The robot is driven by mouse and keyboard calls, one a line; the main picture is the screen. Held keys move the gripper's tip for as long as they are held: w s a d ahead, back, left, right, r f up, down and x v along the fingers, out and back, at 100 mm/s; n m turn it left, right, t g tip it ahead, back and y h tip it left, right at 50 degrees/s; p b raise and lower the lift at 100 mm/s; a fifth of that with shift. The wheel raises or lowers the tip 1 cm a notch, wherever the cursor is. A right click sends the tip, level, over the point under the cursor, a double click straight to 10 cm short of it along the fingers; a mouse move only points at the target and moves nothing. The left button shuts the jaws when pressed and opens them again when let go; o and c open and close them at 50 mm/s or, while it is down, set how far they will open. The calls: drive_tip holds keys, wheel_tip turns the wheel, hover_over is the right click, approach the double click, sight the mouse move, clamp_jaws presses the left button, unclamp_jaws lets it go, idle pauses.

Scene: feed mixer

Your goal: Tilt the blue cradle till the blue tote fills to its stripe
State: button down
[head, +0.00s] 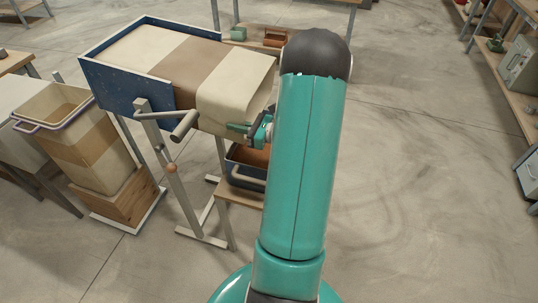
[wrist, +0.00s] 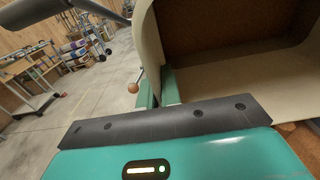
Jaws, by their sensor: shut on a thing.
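The speckled blue cradle (head: 114,87) stands on a grey frame in the head view, with a cream-and-brown banded container (head: 150,47) lying in it. The container's mouth faces right, over the blue tote (head: 232,166). The tote sits low on a wooden stand, partly hidden by my arm. Brown shows inside it; I cannot make out its stripe or level. My gripper (head: 258,130) is at the mouth of the container. In the wrist view my green fingers (wrist: 160,88) are closed at the edge of the cream wall (wrist: 147,45), apparently pinching its rim.
A grey bar handle (head: 184,125) sticks out from the cradle's near side, by a post with an orange ball (head: 172,168). A tall banded bin (head: 98,148) stands on a wooden block at left. Shelving (head: 520,75) lines the right; the floor between is clear.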

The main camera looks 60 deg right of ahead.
sight(228, 101)
wheel_tip(228, 101, up, 7)
idle(0.3)
drive_tip(key=shift+r, duration=0.1)
drive_tip(key=shift+w+a+r, duration=0.1)
drive_tip(key=shift+w+r, duration=0.2)
drive_tip(key=shift+r, duration=0.9)
drive_tip(key=shift+w+a+r, duration=0.1)
drive_tip(key=shift+w+r, duration=0.15)
drive_tip(key=shift+r, duration=0.9)
drive_tip(key=shift+w+a+r, duration=0.1)
drive_tip(key=shift+w+r, duration=0.2)
drive_tip(key=shift+r, duration=0.9)
drive_tip(key=shift+w+a+r, duration=0.1)
drive_tip(key=shift+w+r, duration=0.15)
drive_tip(key=shift+r, duration=0.4)
drive_tip(key=shift+w+a+r, duration=0.1)
drive_tip(key=shift+w+r, duration=0.15)
drive_tip(key=shift+r, duration=0.35)
drive_tip(key=c, duration=1.5)
unclamp_jaws()
drive_tip(key=shift+d+f, duration=0.1)
drive_tip(key=v, duration=1.4)
